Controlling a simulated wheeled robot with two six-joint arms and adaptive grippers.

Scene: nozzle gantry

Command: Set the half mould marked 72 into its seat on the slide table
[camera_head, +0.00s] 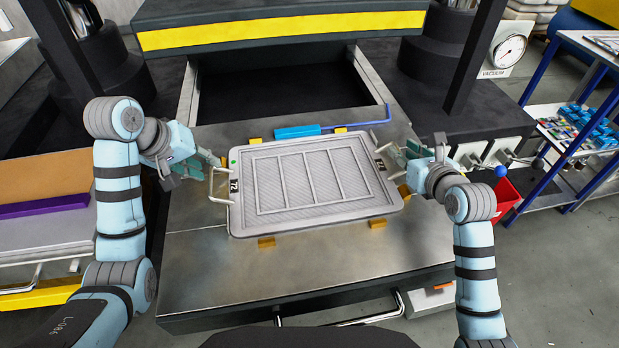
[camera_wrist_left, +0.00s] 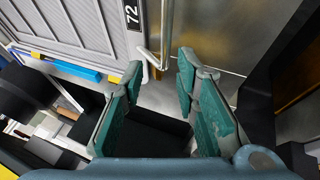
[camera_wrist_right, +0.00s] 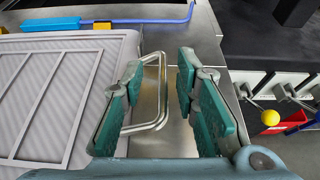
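The grey ribbed half mould (camera_head: 310,215), marked 72 on both ends, lies flat on the slide table (camera_head: 320,270) among several yellow locating blocks. Whether it is fully down in its seat cannot be told. My left gripper (camera_head: 207,165) is open at its left handle (camera_head: 212,190); in the left wrist view the handle (camera_wrist_left: 166,35) reaches just ahead of the open fingertips (camera_wrist_left: 160,75). My right gripper (camera_head: 398,158) is open at the other end; in the right wrist view the wire handle (camera_wrist_right: 161,90) shows between the open fingers (camera_wrist_right: 160,72). Neither gripper is shut on a handle.
A black and yellow beam (camera_head: 280,30) spans the back, between dark columns. The table front is clear. A red bin (camera_head: 506,198) stands at the right.

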